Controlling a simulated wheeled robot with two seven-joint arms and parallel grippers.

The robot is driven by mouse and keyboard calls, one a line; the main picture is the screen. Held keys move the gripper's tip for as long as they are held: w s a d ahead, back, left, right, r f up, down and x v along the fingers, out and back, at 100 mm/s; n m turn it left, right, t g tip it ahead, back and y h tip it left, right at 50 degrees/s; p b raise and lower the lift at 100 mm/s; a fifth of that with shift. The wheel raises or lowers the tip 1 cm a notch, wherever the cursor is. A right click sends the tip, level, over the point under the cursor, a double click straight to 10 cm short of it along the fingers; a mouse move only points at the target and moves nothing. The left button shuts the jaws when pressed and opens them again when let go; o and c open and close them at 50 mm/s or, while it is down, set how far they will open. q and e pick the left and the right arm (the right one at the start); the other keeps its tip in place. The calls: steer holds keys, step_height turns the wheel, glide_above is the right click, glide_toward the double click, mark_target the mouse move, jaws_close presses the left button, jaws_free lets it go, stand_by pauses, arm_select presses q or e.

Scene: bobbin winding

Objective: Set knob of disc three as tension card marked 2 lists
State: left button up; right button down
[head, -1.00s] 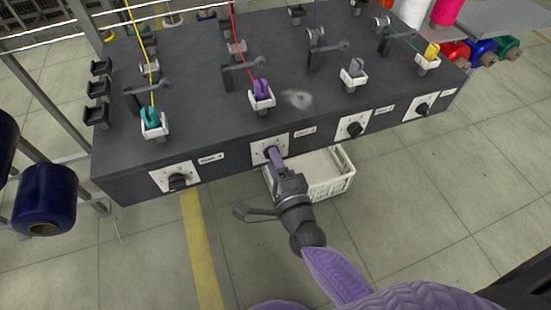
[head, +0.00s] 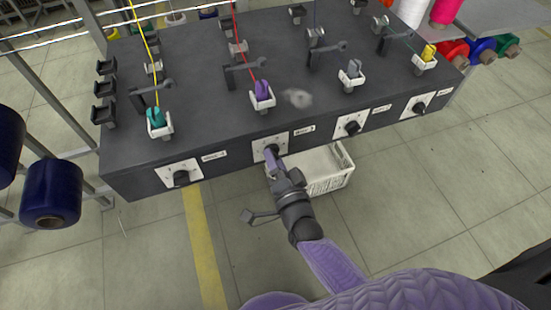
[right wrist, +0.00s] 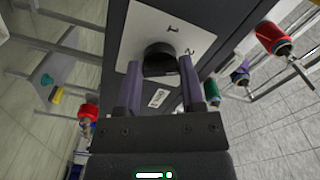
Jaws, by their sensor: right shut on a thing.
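The black knob (right wrist: 160,58) sits on a white dial plate (right wrist: 185,22) with printed digits, of which a 1 and a 2 show in the right wrist view. My right gripper (head: 270,153) is at the second dial plate (head: 259,154) from the left on the bench's front face. Its two purple fingers (right wrist: 158,82) are shut on the knob's sides. The knob's pointer setting is hidden. A small label (head: 304,130) beside this plate seems to read disc 3. No tension card is legible in view. My left gripper is not in view.
The dark bench (head: 200,90) carries yarn guides and bobbins, including a teal one (head: 157,118) and a purple one (head: 262,90). A white crate (head: 328,172) stands on the floor behind my gripper. Dark blue spools (head: 50,190) hang at left.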

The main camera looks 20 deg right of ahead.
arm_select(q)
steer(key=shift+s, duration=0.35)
arm_select(e)
steer(key=shift+c, duration=1)
jaws_free()
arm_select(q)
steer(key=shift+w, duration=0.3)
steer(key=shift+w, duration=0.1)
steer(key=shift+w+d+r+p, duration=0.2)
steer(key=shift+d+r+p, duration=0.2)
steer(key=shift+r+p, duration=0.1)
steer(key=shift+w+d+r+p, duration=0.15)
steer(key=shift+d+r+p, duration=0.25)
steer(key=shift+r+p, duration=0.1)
arm_select(e)
steer(key=s, duration=1)
steer(key=shift+d, duration=0.15)
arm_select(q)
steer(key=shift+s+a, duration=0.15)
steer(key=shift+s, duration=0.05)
